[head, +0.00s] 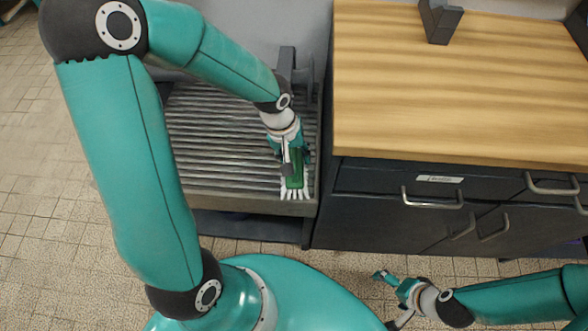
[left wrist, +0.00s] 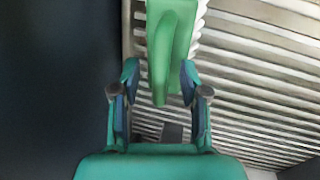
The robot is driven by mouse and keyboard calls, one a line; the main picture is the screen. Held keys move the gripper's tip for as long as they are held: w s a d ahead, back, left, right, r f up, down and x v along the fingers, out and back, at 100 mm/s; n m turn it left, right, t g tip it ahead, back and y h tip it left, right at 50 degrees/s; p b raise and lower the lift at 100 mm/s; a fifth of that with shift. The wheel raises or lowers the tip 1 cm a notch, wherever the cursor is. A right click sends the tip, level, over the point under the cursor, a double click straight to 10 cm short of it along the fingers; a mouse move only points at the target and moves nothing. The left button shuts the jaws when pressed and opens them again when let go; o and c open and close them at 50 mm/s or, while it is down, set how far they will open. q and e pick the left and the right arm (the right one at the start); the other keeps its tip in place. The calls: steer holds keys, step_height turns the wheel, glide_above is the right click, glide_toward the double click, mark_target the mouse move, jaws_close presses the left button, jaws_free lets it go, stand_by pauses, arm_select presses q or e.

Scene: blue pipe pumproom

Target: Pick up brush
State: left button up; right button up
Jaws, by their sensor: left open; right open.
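The brush (head: 294,180) has a green body and white bristles and is at the right front of a grey slatted rack (head: 225,140). In the left wrist view, the green brush (left wrist: 172,45) has its handle end pointing between my fingers. My left gripper (head: 291,158) is over the brush and hides part of it. Its two fingers stand apart on either side of the handle end in the left wrist view (left wrist: 160,88), with gaps visible. I cannot tell how deep the handle sits between them. My right gripper (head: 388,287) is open and empty, low in front of the cabinet.
A dark cabinet (head: 365,215) with a wooden top (head: 450,85) and metal handles stands close to the right of the rack. A dark grey object (head: 440,22) is on the wooden top. Tiled floor (head: 45,190) is clear at the left.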

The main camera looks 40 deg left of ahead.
arm_select(q)
jaws_close()
stand_by(0.5)
steer(key=shift+r, duration=0.15)
step_height(320, 180, up, 20)
steer(key=p, duration=0.4)
steer(key=shift+f, duration=0.2)
stand_by(0.3)
